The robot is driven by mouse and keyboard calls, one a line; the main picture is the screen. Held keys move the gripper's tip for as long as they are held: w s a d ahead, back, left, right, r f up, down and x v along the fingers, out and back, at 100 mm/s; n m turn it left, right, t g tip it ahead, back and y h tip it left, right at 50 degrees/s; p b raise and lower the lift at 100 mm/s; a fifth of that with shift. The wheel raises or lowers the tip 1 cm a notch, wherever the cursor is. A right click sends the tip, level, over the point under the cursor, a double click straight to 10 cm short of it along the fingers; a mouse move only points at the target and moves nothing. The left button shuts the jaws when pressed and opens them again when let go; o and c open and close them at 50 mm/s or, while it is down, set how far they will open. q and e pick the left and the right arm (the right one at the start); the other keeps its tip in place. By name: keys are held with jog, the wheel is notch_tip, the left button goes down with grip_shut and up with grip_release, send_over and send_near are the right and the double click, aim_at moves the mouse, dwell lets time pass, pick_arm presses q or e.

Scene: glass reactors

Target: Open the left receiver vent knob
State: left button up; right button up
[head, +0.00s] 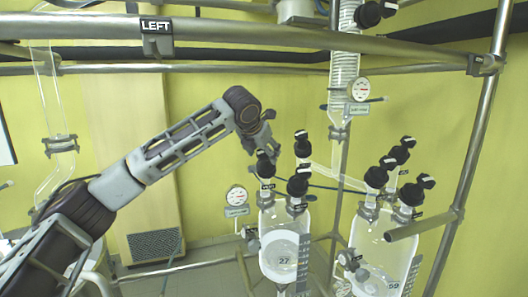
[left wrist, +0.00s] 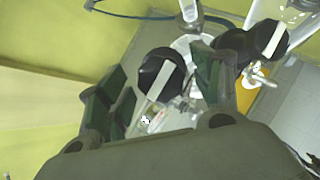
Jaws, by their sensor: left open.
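The left receiver (head: 279,245) is a clear glass vessel marked 27, with several black knobs on top. Its front-left knob (head: 265,166) is black with a white stripe; a small tag below it is too small to read surely. My left gripper (head: 263,146) is open just above this knob. In the left wrist view a striped black knob (left wrist: 160,75) shows between the green-padded fingers of my left gripper (left wrist: 165,80), without clear contact. I cannot tell whether the fingers reach around it. My right gripper is out of view.
Two more receiver knobs stand close by, one at right (head: 298,184) and one behind (head: 302,146). A second vessel (head: 382,255) marked 59 with its own knobs stands to the right. A metal rail (head: 220,40) with a LEFT sign (head: 156,26) crosses above. A gauge (head: 237,196) hangs left.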

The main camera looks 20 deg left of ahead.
pick_arm(q)
jog(key=shift+w+f, duration=0.3)
jog(key=shift+f, duration=0.05)
jog(key=shift+c, duration=0.5)
jog(key=c, duration=0.9)
jog(key=shift+c, duration=0.2)
jog(key=shift+n, duration=0.5)
